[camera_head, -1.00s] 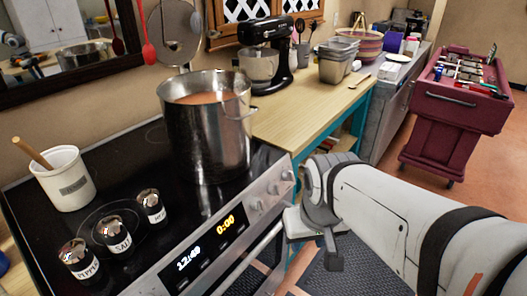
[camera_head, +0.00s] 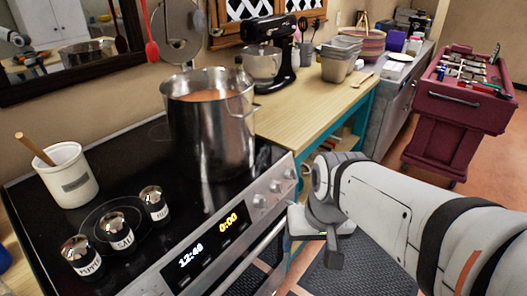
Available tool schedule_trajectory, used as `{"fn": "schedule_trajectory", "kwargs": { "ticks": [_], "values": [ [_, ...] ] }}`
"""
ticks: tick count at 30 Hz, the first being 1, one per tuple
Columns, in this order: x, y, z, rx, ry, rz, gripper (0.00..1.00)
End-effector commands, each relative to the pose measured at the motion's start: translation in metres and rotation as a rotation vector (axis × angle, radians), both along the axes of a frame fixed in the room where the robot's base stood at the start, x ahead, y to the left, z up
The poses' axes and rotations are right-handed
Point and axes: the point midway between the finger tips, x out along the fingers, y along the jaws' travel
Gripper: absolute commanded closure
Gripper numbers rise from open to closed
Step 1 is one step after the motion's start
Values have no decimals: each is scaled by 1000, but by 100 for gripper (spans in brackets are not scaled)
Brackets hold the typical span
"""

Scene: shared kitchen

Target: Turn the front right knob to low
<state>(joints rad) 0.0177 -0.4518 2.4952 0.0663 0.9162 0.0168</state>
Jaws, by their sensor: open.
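The stove's front panel has a row of silver knobs at its right end: one nearer the display (camera_head: 259,201), a middle one (camera_head: 275,186) and one at the right end (camera_head: 290,173). I cannot tell which is the front right knob or read the settings. My gripper (camera_head: 297,221) is just in front of and below the right end of the panel, apart from the knobs as far as I can see. It is open and appears empty. Its fingertips are small and partly hidden by my wrist.
A large steel pot (camera_head: 211,135) of orange-red liquid stands on the black cooktop (camera_head: 128,150). Several labelled shakers (camera_head: 116,230) and a white utensil crock (camera_head: 69,178) stand to its left. The oven handle (camera_head: 262,246) runs below the panel. A wooden counter (camera_head: 308,105) adjoins the stove.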

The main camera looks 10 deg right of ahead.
Motion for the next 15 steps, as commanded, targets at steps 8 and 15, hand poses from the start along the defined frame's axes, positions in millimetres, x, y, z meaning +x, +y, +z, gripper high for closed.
{"fn": "schedule_trajectory", "kwargs": {
  "ticks": [8, 15],
  "values": [
    [24, 50, -75, 496, 312, -524, 42],
    [97, 70, -107, 1025, 588, -1044, 42]
  ]
}}
